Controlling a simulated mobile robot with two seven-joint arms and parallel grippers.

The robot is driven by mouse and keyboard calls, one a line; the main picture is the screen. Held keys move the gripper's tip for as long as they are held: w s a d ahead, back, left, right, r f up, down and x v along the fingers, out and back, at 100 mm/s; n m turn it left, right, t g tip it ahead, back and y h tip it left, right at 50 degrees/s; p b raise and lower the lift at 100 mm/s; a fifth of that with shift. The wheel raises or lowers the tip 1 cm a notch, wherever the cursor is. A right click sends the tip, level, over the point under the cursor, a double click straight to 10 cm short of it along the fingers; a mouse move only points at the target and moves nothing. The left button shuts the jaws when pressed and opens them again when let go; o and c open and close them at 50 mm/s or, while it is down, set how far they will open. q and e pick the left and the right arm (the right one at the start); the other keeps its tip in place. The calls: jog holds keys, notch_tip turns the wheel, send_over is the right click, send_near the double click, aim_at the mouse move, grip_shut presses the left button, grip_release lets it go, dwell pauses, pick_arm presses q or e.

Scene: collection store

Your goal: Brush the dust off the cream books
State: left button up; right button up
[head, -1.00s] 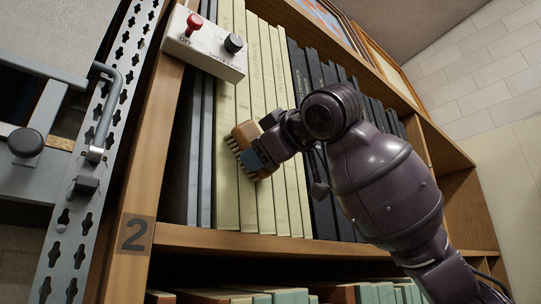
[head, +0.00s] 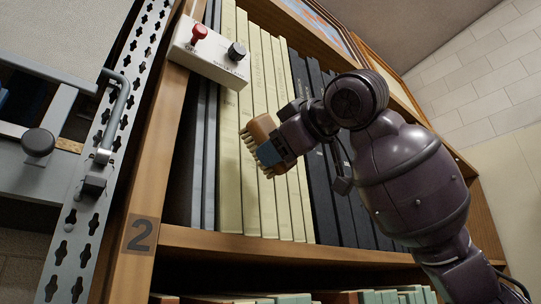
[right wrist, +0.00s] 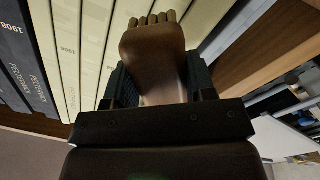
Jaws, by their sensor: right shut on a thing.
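The cream books (head: 229,182) stand upright in a row on the shelf, spines outward, in the middle of the head view. They also show in the right wrist view (right wrist: 93,40). My right gripper (head: 282,146) is shut on a brush with a brown wooden body (head: 262,129) and pale bristle tufts. The bristles lie in front of the cream spines at about mid height; I cannot tell whether they touch. In the right wrist view the brush (right wrist: 152,52) sits between the fingers, tufts pointing at the spines. My left gripper is not in view.
Dark books (head: 318,150) stand right of the cream ones, and more stand at the left. A white switch box (head: 209,52) with red and black knobs sits at upper left. A wooden upright marked 2 (head: 141,233) and a perforated metal post (head: 98,170) bound the left.

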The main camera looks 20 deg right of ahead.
jog(key=shift+s+d, duration=0.25)
jog(key=shift+s, duration=0.45)
jog(key=b+v, duration=0.1)
jog(key=v, duration=0.2)
dwell(0.9)
